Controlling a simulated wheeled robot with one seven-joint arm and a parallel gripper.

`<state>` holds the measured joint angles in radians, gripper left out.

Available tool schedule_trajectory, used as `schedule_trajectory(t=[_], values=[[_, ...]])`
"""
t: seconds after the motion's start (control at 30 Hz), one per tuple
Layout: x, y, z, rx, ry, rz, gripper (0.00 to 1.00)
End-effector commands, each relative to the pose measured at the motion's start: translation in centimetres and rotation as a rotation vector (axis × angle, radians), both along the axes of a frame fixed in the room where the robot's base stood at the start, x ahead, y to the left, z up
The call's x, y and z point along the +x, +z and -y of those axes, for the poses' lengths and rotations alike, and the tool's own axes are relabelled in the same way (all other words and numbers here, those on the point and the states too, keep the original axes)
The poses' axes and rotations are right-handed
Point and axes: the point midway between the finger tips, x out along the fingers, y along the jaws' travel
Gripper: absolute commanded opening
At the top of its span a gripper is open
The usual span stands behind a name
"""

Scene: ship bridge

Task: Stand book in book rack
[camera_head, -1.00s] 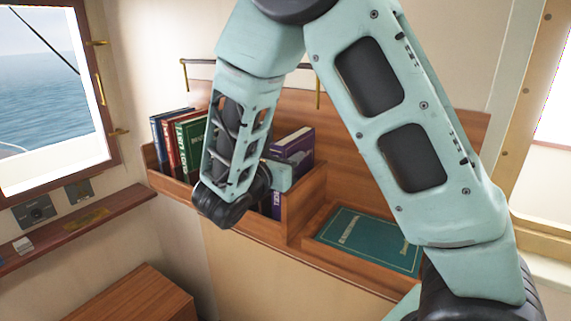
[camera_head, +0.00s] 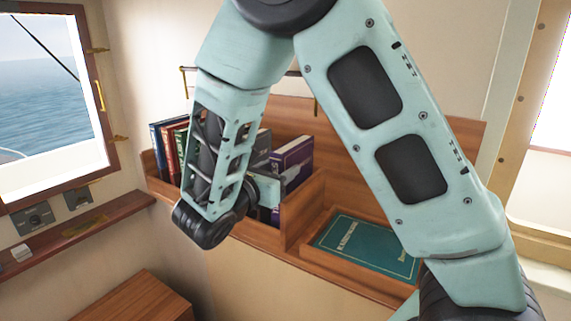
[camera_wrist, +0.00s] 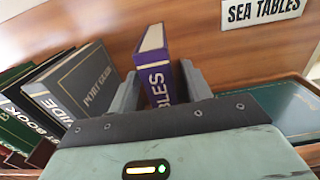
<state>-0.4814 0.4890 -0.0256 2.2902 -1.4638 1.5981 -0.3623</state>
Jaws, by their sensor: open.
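A purple book (camera_head: 291,158) stands in the right part of the upright-book section of the wooden book rack (camera_head: 296,236), leaning slightly. In the wrist view the purple book (camera_wrist: 155,66) shows its spine lettering "TABLES" between the two fingers of my gripper (camera_wrist: 160,88). The fingers are open, one on each side, with a visible gap at least on the right. A teal book (camera_head: 368,246) lies flat in the lower right section of the rack.
Several books (camera_head: 168,145) stand at the rack's left; a grey "Port Guide" book (camera_wrist: 80,82) leans left of my gripper. A "SEA TABLES" label (camera_wrist: 262,10) is on the back panel. A window ledge (camera_head: 75,232) and wooden cabinet (camera_head: 135,298) are at left.

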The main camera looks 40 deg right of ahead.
Motion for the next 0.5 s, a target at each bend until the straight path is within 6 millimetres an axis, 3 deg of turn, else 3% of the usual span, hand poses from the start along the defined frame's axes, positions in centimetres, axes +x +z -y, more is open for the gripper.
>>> schedule_trajectory(t=[0.23, 0.5], values=[[-1.7, 0.1, -5.1, 0.0, 0.005, 0.0, 0.49], [-2.8, 0.1, -7.8, 0.0, 0.0, 0.001, 0.49]])
